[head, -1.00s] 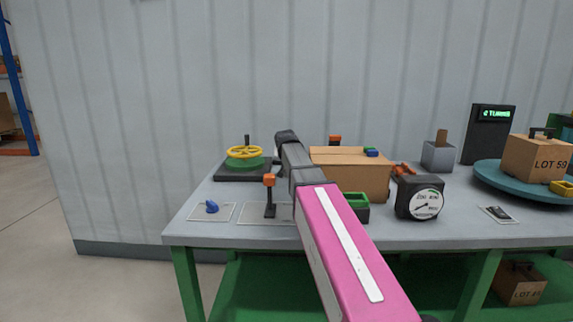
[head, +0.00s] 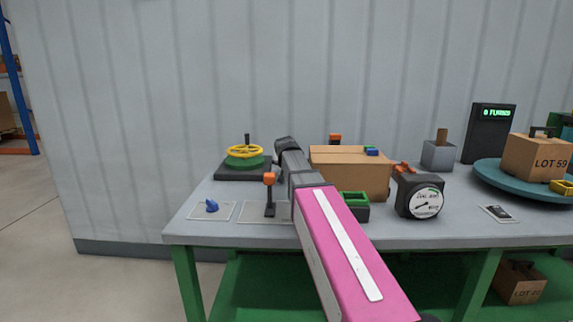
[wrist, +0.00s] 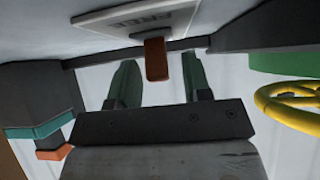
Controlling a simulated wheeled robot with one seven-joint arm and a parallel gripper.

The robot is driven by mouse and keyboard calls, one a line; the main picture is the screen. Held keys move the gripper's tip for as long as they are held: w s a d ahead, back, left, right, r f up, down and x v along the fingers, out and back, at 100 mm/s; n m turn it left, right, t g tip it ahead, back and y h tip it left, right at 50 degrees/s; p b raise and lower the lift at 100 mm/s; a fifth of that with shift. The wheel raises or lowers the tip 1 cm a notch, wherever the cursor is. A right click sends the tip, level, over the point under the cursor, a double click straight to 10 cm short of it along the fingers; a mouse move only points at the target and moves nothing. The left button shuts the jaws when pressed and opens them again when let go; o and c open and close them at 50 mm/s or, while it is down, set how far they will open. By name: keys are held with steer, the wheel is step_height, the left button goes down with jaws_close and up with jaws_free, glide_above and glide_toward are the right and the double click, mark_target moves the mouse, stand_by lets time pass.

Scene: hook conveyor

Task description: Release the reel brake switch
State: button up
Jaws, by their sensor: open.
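In the wrist view my gripper (wrist: 154,82) has its two green fingers apart, with a gap between them. In the head view my arm hides the gripper. An orange-topped black post (head: 269,180) stands left of the arm, and another orange block (head: 335,139) shows behind the cardboard box; I cannot tell which, if either, is the lever.
A yellow handwheel (head: 245,152) on a green reel stands at the back left; it shows at the wrist view's right (wrist: 290,105). A cardboard box (head: 350,176), a dial gauge (head: 420,198) and a blue turntable (head: 490,172) stand to the right.

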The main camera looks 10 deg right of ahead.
steer(key=v, duration=1)
steer(key=shift+s+r, duration=0.25)
steer(key=shift+s, duration=0.1)
